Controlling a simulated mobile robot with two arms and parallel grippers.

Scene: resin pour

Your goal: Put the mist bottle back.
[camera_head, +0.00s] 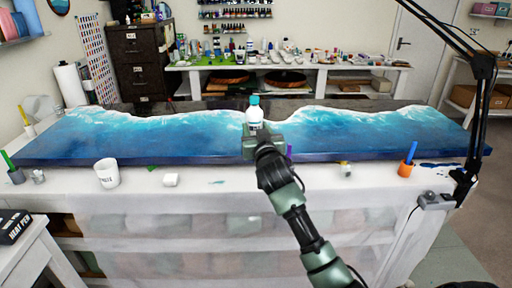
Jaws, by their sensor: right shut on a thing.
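The mist bottle (254,114) is small and whitish with a teal cap, upright at the middle of the view. My right gripper (256,131) is shut on it at its lower part, and the gripper hides the bottle's base. The bottle and gripper show in front of the blue and white resin slab (165,135); I cannot tell the height above it. My left gripper is not in view.
A black lamp arm (477,125) rises at the right. A crowded shelf table (405,66) stands behind.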

